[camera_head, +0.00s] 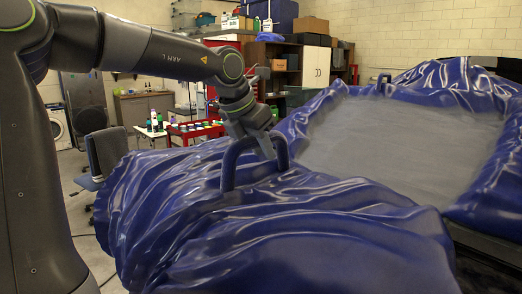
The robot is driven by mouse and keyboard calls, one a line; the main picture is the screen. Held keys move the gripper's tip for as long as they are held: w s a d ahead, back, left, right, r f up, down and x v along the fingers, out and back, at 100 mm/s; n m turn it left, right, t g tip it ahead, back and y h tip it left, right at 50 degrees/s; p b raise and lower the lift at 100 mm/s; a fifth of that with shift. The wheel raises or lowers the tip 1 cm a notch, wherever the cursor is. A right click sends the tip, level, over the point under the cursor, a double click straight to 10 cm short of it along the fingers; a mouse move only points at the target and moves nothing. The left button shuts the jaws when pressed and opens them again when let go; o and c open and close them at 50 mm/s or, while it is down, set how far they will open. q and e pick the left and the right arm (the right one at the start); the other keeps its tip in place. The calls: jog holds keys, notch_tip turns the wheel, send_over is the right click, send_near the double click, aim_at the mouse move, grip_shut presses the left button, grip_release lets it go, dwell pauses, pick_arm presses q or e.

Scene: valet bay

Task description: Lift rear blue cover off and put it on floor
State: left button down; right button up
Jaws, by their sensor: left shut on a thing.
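The blue cover (290,240) is a glossy, wrinkled sheet that fills the lower middle of the view. A dark blue loop handle (229,165) stands up from its top. My left gripper (268,152) reaches down from the left and is shut on this handle; its fingertips are partly hidden by the loop. Whether the cover is raised cannot be told, as its lower edges are mostly out of view. A second blue cover (437,85) with a small handle (384,82) lies farther back around a grey glass pane (395,140). My right gripper is not in view.
A red cart (193,131) with bottles stands behind. Shelves and cabinets (315,65) line the back wall. Some floor (85,235) shows at the left.

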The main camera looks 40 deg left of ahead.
pick_arm(q)
jog(key=shift+d, duration=0.1)
jog(key=c, duration=1.8)
grip_release()
grip_shut()
notch_tip(320, 180, up, 10)
jog(key=p, duration=1)
jog(key=shift+r, duration=0.2)
jog(key=shift+f, duration=0.1)
